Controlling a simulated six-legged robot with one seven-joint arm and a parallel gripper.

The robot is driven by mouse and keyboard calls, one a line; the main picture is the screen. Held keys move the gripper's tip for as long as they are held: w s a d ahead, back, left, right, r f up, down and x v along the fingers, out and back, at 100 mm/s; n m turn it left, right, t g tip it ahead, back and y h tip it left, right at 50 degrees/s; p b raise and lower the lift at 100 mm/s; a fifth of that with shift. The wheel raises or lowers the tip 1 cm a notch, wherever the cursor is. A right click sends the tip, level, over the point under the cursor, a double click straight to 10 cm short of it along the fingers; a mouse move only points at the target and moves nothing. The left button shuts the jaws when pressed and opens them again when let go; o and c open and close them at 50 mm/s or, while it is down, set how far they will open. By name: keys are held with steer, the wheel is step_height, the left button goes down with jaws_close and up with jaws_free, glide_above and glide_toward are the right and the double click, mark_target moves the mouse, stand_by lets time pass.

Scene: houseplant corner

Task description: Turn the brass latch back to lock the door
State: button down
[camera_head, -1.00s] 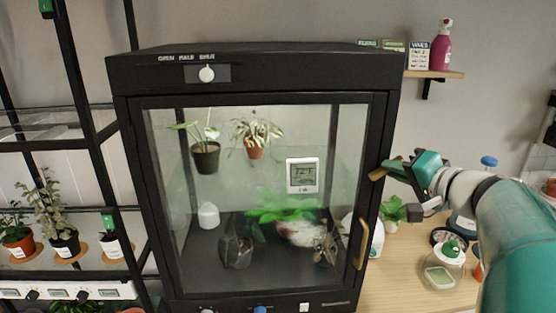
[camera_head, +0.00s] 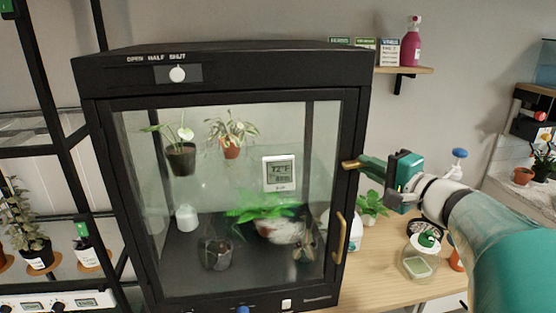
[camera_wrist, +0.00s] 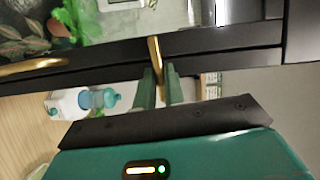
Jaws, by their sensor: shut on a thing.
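The glass-fronted black cabinet has its door (camera_head: 133,200) closed against the frame, as far as I can see. The brass latch (camera_head: 349,165) sits on the right side of the door frame, lying nearly level and pointing left. My gripper (camera_head: 364,162) reaches it from the right. In the wrist view the latch (camera_wrist: 155,52) stands between the two green fingers of my gripper (camera_wrist: 160,76), which is shut on it. The latch's outer end is partly hidden by the fingers. The brass door handle (camera_head: 340,238) is below the latch and also shows in the wrist view (camera_wrist: 35,68).
A white bottle with a blue top (camera_wrist: 85,101) stands beside the cabinet. A small potted plant (camera_head: 371,206) and a lidded jar (camera_head: 420,260) stand on the wooden table under my arm. A shelf (camera_head: 404,70) with a pink spray bottle is on the wall above.

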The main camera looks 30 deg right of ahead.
steer(key=shift+m, duration=0.5)
steer(key=c, duration=1.5)
jaws_free()
steer(key=shift+s+d, duration=0.1)
steer(key=shift+s, duration=0.1)
steer(key=s, duration=0.4)
steer(key=s+d, duration=0.1)
steer(key=s, duration=0.8)
steer(key=shift+s+d+f, duration=0.1)
steer(key=shift+s+d, duration=0.05)
steer(key=shift+s, duration=0.05)
